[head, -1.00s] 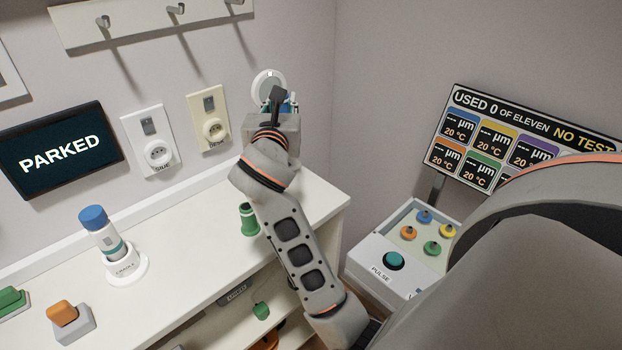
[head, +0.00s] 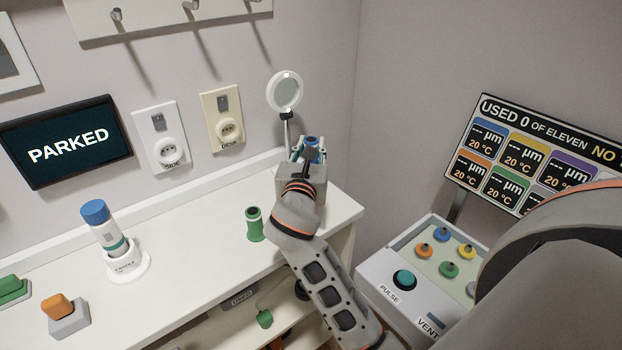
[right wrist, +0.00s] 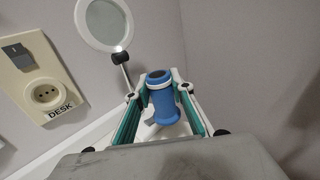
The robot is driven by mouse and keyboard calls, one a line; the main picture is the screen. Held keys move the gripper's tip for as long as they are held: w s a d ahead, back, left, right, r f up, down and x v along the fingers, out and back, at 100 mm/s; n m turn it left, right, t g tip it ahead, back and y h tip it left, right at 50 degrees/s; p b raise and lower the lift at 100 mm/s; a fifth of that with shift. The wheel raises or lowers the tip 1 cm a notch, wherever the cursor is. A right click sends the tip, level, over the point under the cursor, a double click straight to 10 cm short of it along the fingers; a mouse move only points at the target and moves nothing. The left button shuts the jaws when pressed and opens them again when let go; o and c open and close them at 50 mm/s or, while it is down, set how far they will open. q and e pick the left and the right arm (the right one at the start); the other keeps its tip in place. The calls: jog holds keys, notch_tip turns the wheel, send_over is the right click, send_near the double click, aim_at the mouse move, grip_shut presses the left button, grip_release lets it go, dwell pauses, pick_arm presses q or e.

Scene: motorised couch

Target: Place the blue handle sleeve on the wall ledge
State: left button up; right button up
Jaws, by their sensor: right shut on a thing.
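The blue handle sleeve (head: 311,142) is held upright between the fingers of my right gripper (head: 308,150), at the right end of the white ledge along the wall (head: 190,238). The sleeve also shows in the right wrist view (right wrist: 163,100), flanged at top and bottom, with a green-padded finger on each side. In that view its lower end is close to a pale surface; I cannot tell whether it touches. In the head view the gripper body hides most of the sleeve. My left gripper is not in view.
A round lit ring on a stalk (head: 285,92) stands just behind the gripper. A green sleeve (head: 254,224) stands to its left on the ledge. A box with coloured pegs (head: 400,262) is at the lower right.

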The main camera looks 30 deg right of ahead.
notch_tip(320, 180, down, 8)
jog(key=shift+f+b, duration=0.15)
jog(key=shift+b, duration=0.6)
jog(key=o, duration=0.9)
jog(key=shift+f, duration=0.1)
jog(key=shift+o, duration=0.2)
